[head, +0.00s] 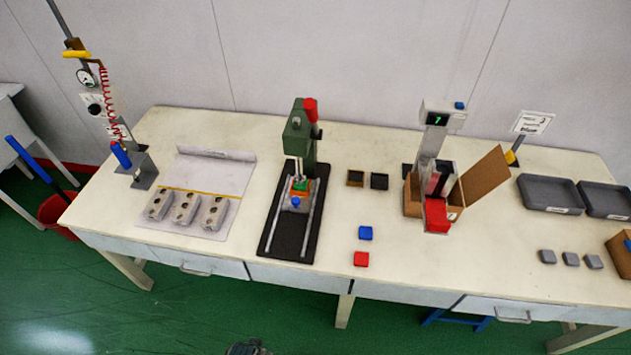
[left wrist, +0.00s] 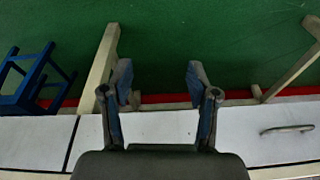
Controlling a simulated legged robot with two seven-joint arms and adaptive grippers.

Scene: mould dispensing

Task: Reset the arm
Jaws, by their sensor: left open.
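My left gripper (left wrist: 160,75) is open and empty in the left wrist view. Its two dark fingers with blue pads stand apart, with the white drawer fronts and green floor beyond. In the head view only a small dark piece, which appears to be my left gripper, shows at the bottom edge, in front of the workbench (head: 215,125). It touches nothing that I can see. My right gripper is in neither view.
A blue stool (left wrist: 35,80) stands beneath the bench.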

